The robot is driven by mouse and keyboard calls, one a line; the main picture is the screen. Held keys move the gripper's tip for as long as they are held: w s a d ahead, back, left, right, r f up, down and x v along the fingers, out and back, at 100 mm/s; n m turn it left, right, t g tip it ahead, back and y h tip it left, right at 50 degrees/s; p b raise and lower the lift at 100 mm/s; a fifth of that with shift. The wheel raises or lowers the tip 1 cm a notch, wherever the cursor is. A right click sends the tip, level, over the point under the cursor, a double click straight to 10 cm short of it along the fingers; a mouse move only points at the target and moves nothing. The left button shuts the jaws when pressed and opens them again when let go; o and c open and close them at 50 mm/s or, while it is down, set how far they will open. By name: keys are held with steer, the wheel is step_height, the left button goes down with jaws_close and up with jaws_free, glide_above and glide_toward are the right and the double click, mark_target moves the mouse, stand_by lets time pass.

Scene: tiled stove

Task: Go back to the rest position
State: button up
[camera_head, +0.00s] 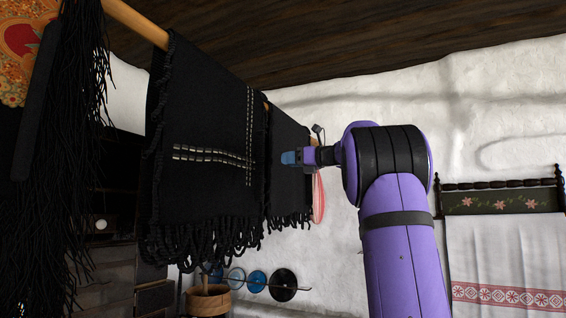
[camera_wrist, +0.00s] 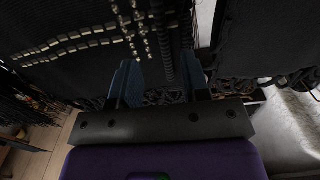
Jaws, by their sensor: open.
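My gripper (camera_head: 290,158) is at the end of my raised purple arm, in front of the hanging black cloths in the head view. In the wrist view its two blue fingers (camera_wrist: 160,78) stand apart with nothing held between them. A black fringed cloth (camera_head: 205,130) with pale stitched lines hangs from a wooden pole (camera_head: 137,22). It also fills the upper part of the wrist view (camera_wrist: 70,55). A second black cloth (camera_head: 287,165) hangs behind it, close to the gripper. I cannot tell whether the fingers touch the cloth.
A wooden bucket (camera_head: 208,302) stands low in front of the white wall (camera_head: 320,255), near several blue and dark plates (camera_head: 257,281). A rack with a white embroidered cloth (camera_head: 505,260) is at the right. A dark wooden ceiling (camera_head: 350,35) runs above. Wooden floor (camera_wrist: 50,135) shows at lower left.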

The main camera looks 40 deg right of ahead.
steer(key=shift+s, duration=0.1)
stand_by(0.5)
steer(key=s+a+f+n+g, duration=0.3)
steer(key=a+f+n, duration=0.25)
steer(key=a, duration=0.35)
steer(key=s+a+f+n+g+h, duration=0.1)
steer(key=s+a+f+n+g, duration=0.2)
steer(key=a+f, duration=0.4)
steer(key=s+a+f+n+g, duration=0.2)
steer(key=s+a+f+n, duration=0.3)
steer(key=a, duration=0.5)
steer(key=s+a+f+n+g+h, duration=0.2)
steer(key=s+a+f+n, duration=0.2)
steer(key=s+f+n, duration=0.5)
steer(key=s+a+f+n+g+h, duration=0.1)
steer(key=s+a+f+n+h, duration=0.2)
steer(key=s+f+n, duration=0.6)
step_height(320, 180, down, 4)
steer(key=shift+s+a+r+g, duration=0.15)
steer(key=shift+s+a+g, duration=0.25)
steer(key=shift+s, duration=0.35)
